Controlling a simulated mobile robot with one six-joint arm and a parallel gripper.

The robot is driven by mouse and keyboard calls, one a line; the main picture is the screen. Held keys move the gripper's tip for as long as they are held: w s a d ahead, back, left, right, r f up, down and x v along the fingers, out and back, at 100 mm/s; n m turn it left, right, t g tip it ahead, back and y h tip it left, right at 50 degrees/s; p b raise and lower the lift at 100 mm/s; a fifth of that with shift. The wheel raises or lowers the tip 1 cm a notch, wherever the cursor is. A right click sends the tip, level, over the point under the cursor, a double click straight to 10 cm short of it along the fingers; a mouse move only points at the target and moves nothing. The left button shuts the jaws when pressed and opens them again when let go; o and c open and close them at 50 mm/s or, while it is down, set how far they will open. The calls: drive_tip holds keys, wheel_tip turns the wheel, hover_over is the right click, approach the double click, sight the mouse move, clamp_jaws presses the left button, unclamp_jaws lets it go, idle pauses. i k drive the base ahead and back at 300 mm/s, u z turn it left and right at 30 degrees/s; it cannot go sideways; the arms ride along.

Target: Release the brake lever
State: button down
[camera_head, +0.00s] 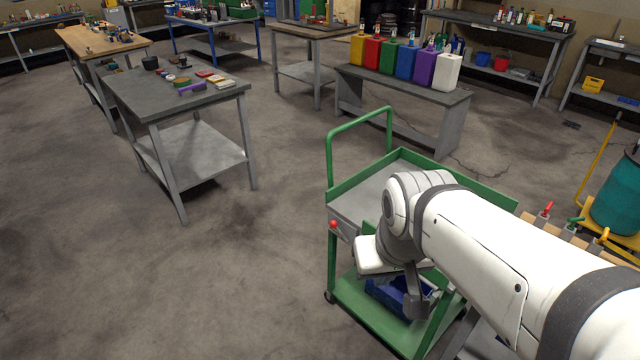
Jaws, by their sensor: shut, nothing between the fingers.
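A green cart (345,205) with a grey top shelf stands right of centre. A small lever with a red knob (333,224) sits on its near left corner, just below the top shelf; it looks like the brake lever. The knob's exact tilt is too small to tell. My gripper (416,306) points down at the cart's near side, to the right of and below the red knob and apart from it. It is shut and holds nothing. My white arm hides much of the cart's right and near side.
A blue crate (385,293) lies on the cart's lower shelf, partly behind my gripper. A grey workbench (150,100) with small items stands to the left. A low bench (440,97) with several coloured canisters stands behind the cart. The floor left of the cart is clear.

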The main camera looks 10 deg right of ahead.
sight(333, 224)
drive_tip(key=u, duration=0.05)
drive_tip(key=i, duration=1)
drive_tip(key=z, duration=0.05)
